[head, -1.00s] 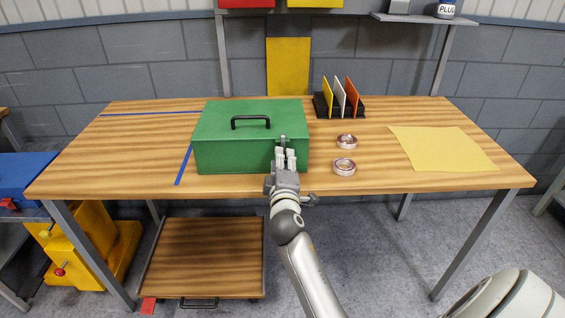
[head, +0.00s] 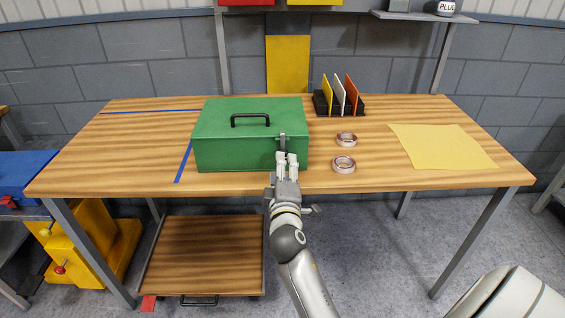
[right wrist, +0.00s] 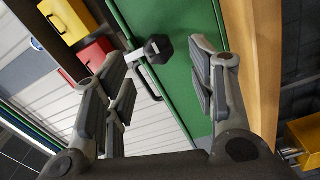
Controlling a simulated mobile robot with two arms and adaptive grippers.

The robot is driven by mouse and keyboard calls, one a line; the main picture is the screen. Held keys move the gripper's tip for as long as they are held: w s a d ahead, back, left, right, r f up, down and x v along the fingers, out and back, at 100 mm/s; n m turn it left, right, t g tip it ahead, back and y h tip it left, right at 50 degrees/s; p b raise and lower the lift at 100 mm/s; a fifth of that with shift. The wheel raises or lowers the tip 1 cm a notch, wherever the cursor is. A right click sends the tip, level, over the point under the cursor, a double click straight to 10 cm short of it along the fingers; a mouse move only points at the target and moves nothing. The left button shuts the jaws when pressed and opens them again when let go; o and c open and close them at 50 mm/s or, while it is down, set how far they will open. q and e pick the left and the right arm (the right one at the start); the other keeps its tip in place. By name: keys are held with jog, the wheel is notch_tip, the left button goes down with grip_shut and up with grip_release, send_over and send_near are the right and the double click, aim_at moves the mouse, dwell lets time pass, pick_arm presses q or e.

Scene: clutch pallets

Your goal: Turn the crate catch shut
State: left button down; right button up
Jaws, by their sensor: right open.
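The green crate (head: 225,150) with a black top handle (head: 250,119) stands on the wooden table. Its grey catch (head: 282,142) is at the upper front edge, right of centre. My right gripper (head: 287,160) is in front of the crate, just below the catch. In the right wrist view the right gripper (right wrist: 158,64) is open and empty. A dark hexagonal knob (right wrist: 159,49) on a pale stem shows between its fingertips, against the green crate (right wrist: 185,85); I cannot tell whether they touch. The catch's lower part is hidden by the fingers. My left gripper is not in view.
Two tape rolls (head: 344,165) lie right of the crate. A black rack (head: 322,104) with coloured plates stands behind them. A yellow sheet (head: 440,146) lies at the right. Blue tape (head: 184,162) marks the table left of the crate, where the surface is clear.

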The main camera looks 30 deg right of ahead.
jog(key=shift+v, duration=1.55)
